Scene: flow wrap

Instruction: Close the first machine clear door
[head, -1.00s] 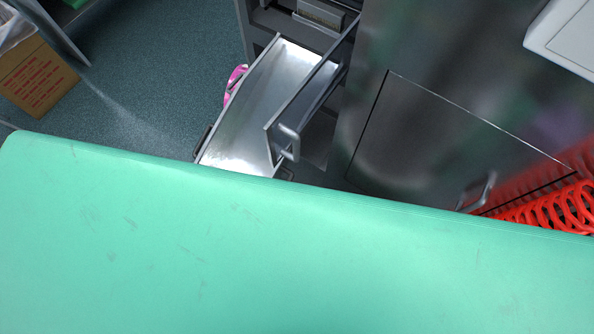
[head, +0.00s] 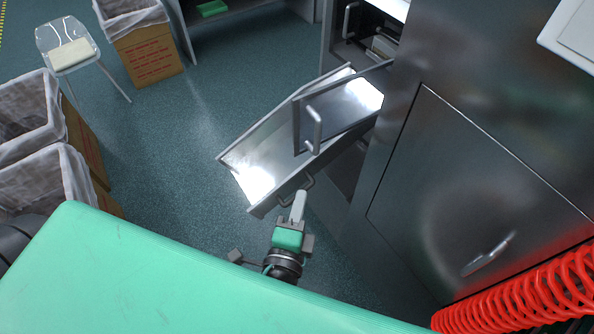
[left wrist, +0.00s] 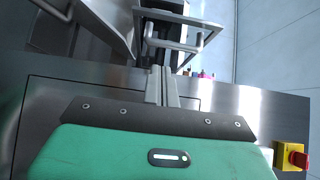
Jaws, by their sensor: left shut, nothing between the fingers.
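The first machine's clear door (head: 345,105) stands open in the head view, a framed see-through panel swung out from the steel machine, with a grey bar handle (head: 314,130) at its free edge. In the left wrist view a framed panel with a bar handle (left wrist: 198,40) shows beyond the fingers; it appears to be the same door. My left gripper (head: 299,197) is shut and empty, below and slightly left of the door handle in the head view. It also shows in the left wrist view (left wrist: 162,72). My right gripper is not in view.
A sloping steel tray (head: 245,165) sticks out beside the door, with a small handle (head: 296,190) close to my fingertips. A steel cabinet front (head: 430,180) and a red coil (head: 530,295) are at right. Cartons (head: 150,55) and a chair (head: 68,55) stand left; floor between is clear.

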